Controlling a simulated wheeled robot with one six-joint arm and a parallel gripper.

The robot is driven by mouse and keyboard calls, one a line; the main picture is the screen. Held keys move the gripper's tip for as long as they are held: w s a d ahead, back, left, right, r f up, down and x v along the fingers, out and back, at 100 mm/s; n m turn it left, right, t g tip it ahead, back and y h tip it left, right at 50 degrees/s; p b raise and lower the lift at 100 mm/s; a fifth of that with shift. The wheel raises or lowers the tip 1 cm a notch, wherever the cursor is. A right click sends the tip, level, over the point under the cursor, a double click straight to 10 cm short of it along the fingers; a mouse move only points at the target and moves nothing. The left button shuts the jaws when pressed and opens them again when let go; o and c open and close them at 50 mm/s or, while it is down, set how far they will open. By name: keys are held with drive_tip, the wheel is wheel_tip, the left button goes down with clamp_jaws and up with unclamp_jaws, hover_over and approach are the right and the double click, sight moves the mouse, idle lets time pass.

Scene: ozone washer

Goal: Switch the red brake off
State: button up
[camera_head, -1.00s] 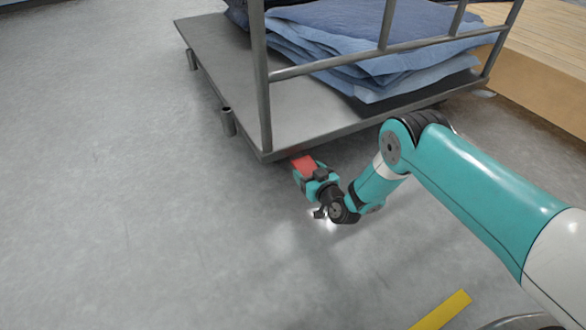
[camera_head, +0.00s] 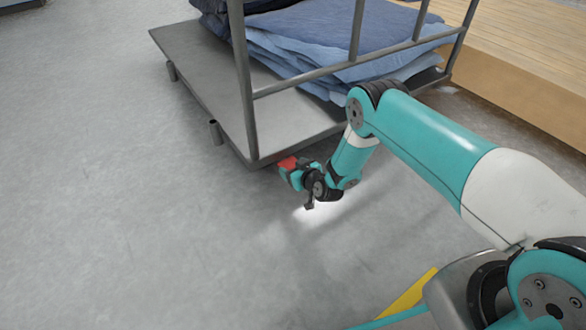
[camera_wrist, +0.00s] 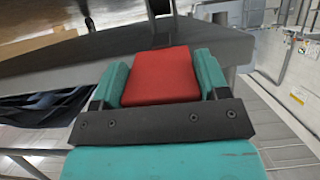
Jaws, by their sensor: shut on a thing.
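The red brake (camera_head: 287,163) shows at the near corner of the grey cart (camera_head: 192,75), just under the edge of its deck. My gripper (camera_head: 289,170) is at that corner. In the wrist view the red brake (camera_wrist: 161,76) is a flat red pedal lying between the two teal fingers of my gripper (camera_wrist: 160,80), one along each side. The jaws are shut on it.
Folded blue cloths (camera_head: 330,45) are stacked on the cart behind its grey rails (camera_head: 345,75). A wooden platform (camera_head: 520,85) stands at the right. A yellow floor strip (camera_head: 408,297) lies near my base. The floor to the left is clear.

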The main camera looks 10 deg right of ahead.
drive_tip(key=shift+w+r, duration=0.35)
drive_tip(key=shift+r, duration=0.05)
drive_tip(key=o, duration=1.1)
drive_tip(key=shift+o, duration=0.9)
drive_tip(key=shift+s+f, duration=0.15)
drive_tip(key=shift+s, duration=0.1)
drive_tip(key=p+v, duration=1.4)
drive_tip(key=v, duration=0.3)
drive_tip(key=shift+s+d, duration=0.1)
drive_tip(key=shift+d, duration=0.05)
